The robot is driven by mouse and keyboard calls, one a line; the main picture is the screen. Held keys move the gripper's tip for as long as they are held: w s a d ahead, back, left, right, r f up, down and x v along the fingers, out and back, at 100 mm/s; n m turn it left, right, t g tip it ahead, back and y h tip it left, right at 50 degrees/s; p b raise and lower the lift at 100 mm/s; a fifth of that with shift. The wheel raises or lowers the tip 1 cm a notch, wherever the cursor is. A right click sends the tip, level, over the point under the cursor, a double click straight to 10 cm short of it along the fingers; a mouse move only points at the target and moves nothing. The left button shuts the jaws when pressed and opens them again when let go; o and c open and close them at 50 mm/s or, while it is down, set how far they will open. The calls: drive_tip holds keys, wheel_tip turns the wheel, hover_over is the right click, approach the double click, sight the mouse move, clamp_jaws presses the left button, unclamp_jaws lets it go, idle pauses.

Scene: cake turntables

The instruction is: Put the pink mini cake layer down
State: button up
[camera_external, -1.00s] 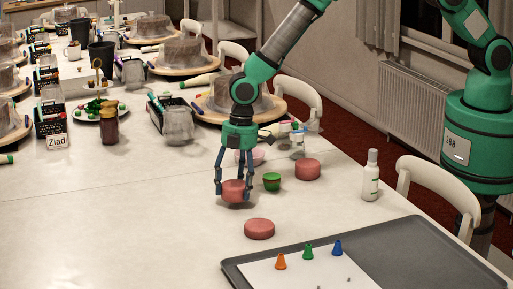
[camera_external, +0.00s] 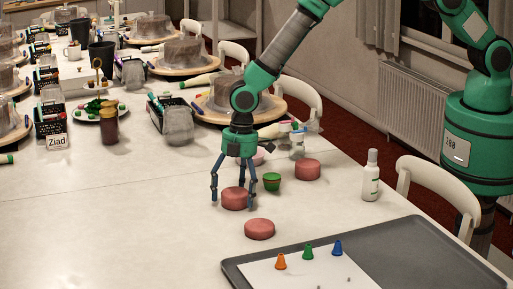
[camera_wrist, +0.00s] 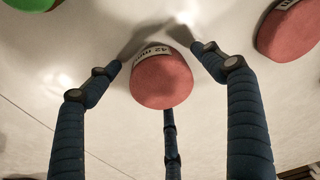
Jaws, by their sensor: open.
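A round pink mini cake layer (camera_external: 234,199) sits flat on the white table between the fingers of my gripper (camera_external: 234,204). My gripper is open, pointing down, with its fingers spread apart around the layer. In the wrist view the layer (camera_wrist: 160,82) lies between the fingers with a gap on either side, and a small printed label shows on its side. A second pink layer (camera_external: 259,229) lies in front, and a third (camera_external: 307,169) lies behind to the right. A paler pink thing behind my gripper is mostly hidden.
A white bottle (camera_external: 371,176) is farther right. A grey tray (camera_external: 430,257) with a white sheet and coloured cones is at the front right.

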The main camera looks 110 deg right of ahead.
sight(239, 189)
drive_tip(key=shift+r, duration=0.1)
wheel_tip(239, 189, up, 12)
drive_tip(key=s+p, duration=0.1)
drive_tip(key=shift+s+d, duration=0.2)
drive_tip(key=shift+d, duration=0.1)
idle(0.3)
idle(0.4)
